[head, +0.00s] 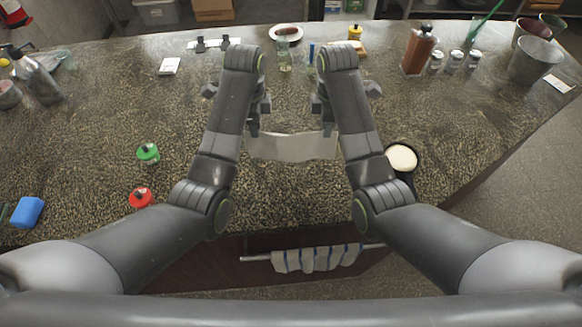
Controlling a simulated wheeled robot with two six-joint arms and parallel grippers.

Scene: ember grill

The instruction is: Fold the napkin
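The napkin (292,148) is a pale, plain cloth near the middle of the counter in the head view. It spans the gap between my two grippers, with its upper edge dipping slightly and its lower edge curved. My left gripper (254,128) is at its upper left corner and looks shut on it. My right gripper (328,128) is at its upper right corner and looks shut on it. My forearms hide the counter to either side of the cloth, and the fingertips are small in view.
A pan with a round white item (402,158) is right of my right arm. Green (148,153) and red (140,197) lidded items and a blue block (27,212) are at left. A striped towel (317,258) hangs on the front rail. Bottles and bowls line the back.

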